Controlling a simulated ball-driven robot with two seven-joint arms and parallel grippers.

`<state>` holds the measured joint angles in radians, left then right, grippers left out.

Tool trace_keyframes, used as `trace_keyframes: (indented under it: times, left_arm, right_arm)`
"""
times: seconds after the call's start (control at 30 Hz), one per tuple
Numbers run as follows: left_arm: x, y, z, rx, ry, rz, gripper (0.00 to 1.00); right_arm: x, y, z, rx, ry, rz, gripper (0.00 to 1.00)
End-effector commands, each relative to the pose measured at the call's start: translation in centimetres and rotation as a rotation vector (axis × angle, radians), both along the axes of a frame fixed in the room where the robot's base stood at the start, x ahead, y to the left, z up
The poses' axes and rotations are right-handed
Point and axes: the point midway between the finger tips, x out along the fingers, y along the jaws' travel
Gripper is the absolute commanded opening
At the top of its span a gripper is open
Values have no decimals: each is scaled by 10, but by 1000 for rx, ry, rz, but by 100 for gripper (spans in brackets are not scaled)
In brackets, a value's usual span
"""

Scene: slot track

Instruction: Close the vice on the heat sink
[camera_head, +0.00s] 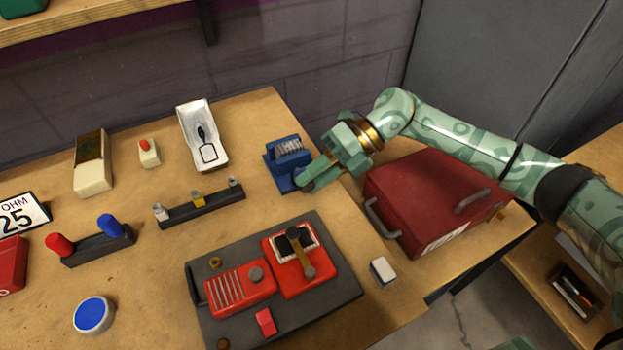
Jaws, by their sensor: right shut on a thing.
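The blue vice (282,178) stands near the back edge of the wooden bench, right of centre. The grey finned heat sink (289,147) sits in the top of the vice, its fins showing. My right gripper (304,183) reaches in from the right and is shut at the vice's near right side, on what looks like a part of the vice. The fingers hide the gripped part, so its exact shape cannot be seen. The gap between the jaws and the heat sink is too small to tell. My left gripper is not in view.
A dark red toolbox (425,200) stands right of the vice, below my right arm. A dark board (340,283) with red parts lies in front. A rail with small knobs (200,207) and a white switch (202,137) are to the left. Bare bench lies between.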

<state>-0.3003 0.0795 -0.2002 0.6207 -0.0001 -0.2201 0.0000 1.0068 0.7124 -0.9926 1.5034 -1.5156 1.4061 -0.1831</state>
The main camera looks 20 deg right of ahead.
Motion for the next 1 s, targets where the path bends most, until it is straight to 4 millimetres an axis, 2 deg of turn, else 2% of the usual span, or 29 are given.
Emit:
trace_keyframes:
  times: [0.03, 0.4, 1.0]
  left_arm:
    - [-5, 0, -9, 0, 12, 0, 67]
    - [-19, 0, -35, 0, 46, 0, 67]
    - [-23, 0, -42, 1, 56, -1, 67]
  right_arm:
    - [1, -2, -9, 37, 13, -3, 5]
    - [1, -3, -11, 267, 56, -2, 5]
    - [0, -3, -8, 348, 69, -1, 5]
